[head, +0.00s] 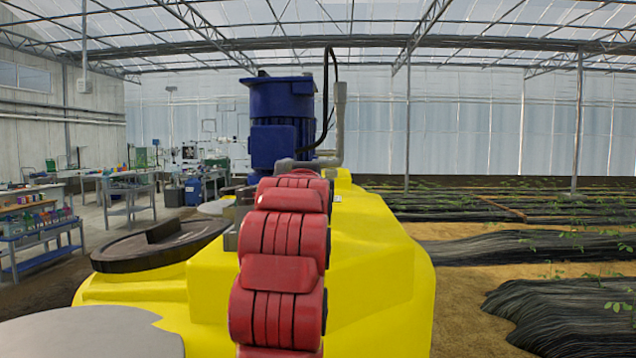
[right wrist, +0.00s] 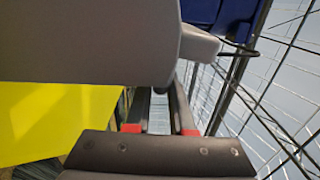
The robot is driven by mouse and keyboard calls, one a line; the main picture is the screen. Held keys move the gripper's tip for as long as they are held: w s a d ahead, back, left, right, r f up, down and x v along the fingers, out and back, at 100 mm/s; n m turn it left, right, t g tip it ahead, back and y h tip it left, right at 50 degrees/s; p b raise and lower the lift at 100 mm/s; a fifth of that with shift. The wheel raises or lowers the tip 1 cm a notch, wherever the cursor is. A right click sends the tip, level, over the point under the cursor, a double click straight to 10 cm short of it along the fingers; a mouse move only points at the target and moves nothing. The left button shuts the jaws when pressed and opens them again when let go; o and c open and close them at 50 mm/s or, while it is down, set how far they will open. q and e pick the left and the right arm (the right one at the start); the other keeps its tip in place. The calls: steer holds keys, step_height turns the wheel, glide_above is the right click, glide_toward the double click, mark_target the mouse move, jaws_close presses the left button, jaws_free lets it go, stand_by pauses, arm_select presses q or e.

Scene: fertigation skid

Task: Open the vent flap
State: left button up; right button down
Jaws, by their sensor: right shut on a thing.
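In the right wrist view my right gripper (right wrist: 160,118) shows as two dark fingers with red marks. They run away from the camera, and their tips are hidden behind a large rounded grey part (right wrist: 90,40). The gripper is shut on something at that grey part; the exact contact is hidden. I cannot tell whether the grey part is the vent flap, and I cannot make out the flap for certain in either view. In the head view my red arm covers the middle, and neither gripper shows there.
A yellow tank (head: 380,270) fills the foreground, with a dark round lid (head: 125,255) at its left. A blue motor (head: 282,115) and a grey pipe (head: 339,120) stand behind my red arm. Workbenches (head: 130,190) stand at the left; covered crop rows lie to the right.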

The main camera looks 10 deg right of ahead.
steer(key=shift+d+f, duration=0.2)
steer(key=shift+f, duration=0.1)
stand_by(0.4)
steer(key=c, duration=1)
jaws_free()
steer(key=shift+c, duration=0.2)
steer(key=shift+o, duration=1.2)
steer(key=shift+w+a, duration=0.1)
steer(key=shift+a, duration=0.05)
steer(key=b+v, duration=0.2)
steer(key=v, duration=1.5)
steer(key=shift+s, duration=0.25)
